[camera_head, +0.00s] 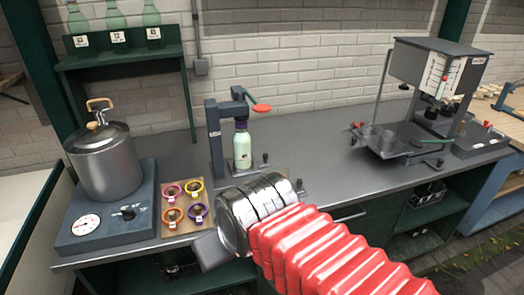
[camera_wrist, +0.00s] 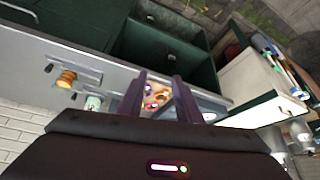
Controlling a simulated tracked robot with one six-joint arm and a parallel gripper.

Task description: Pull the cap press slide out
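The cap press (camera_head: 215,135) is a dark grey post with a head and a red-tipped lever, standing mid-bench. A pale green bottle (camera_head: 242,148) stands upright under its head; it also shows in the wrist view (camera_wrist: 93,102). My arm hides part of the press base in the head view, and I cannot make out the slide there.
A tray with several coloured cap rings (camera_head: 184,205) lies left of the press, beside a metal pot (camera_head: 105,165) on a scale-like base with a dial (camera_head: 84,224). A larger machine (camera_head: 430,85) stands at the right. The bench top (camera_head: 325,150) between is clear.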

